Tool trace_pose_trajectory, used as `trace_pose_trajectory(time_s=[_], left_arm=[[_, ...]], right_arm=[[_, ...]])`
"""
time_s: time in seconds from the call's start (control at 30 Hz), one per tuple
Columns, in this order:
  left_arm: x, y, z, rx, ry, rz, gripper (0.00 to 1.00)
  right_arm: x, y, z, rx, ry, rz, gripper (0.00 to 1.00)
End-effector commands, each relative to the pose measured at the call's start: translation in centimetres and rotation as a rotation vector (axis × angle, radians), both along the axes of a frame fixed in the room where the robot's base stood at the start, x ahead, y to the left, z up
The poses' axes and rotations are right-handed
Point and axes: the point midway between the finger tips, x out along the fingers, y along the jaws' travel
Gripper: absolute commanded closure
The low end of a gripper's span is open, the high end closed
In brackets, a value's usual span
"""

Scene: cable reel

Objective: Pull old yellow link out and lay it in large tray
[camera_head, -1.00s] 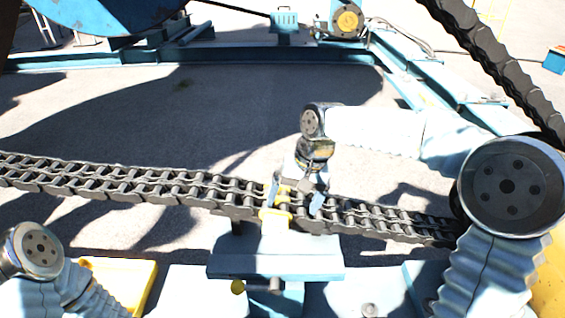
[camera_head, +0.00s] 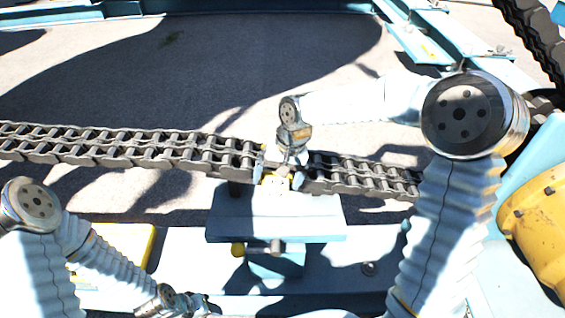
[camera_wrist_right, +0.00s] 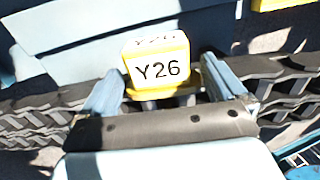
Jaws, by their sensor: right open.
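The yellow link (camera_head: 277,180) sits in the dark double-strand chain (camera_head: 180,148), above the pale blue stand. My right gripper (camera_head: 281,171) is over the chain at the link. Its blue fingers stand either side of the link, open, with gaps showing in the right wrist view. My left gripper (camera_head: 200,304) is low at the bottom edge, away from the chain; its jaws are too small to read. A yellow-rimmed tray (camera_head: 146,246) lies at lower left, partly behind my left arm; I cannot tell whether it is the large tray.
The pale blue stand (camera_head: 275,216) is under the chain, with a small clamp handle (camera_head: 262,248) at its front. A yellow rounded housing (camera_head: 545,215) is at the right edge. Blue frame beams (camera_head: 180,12) cross the back. Open grey ground lies behind the chain.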

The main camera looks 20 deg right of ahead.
Motion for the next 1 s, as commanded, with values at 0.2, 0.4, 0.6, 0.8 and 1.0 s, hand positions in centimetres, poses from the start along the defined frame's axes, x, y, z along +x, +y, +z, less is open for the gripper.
trace_pose_trajectory(time_s=[0.2,0.4,0.6,0.8,1.0], left_arm=[[0.02,0.05,-0.08,0.001,0.000,0.001,0.57],[0.02,0.05,-0.08,0.001,0.000,0.001,0.57],[0.02,0.04,-0.08,0.000,-0.001,0.000,0.57],[0.02,0.04,-0.08,0.000,-0.001,0.000,0.57],[0.03,0.03,-0.09,0.000,-0.001,0.000,0.57]], right_arm=[[0.06,0.32,-1.39,0.001,0.001,0.000,0.02],[0.07,0.33,-1.44,0.001,0.000,-0.001,0.02],[0.09,0.33,-1.42,0.001,0.000,0.000,0.25],[0.08,0.32,-1.41,0.000,0.000,0.000,0.56],[0.07,0.31,-1.40,0.000,0.000,0.000,0.76]])
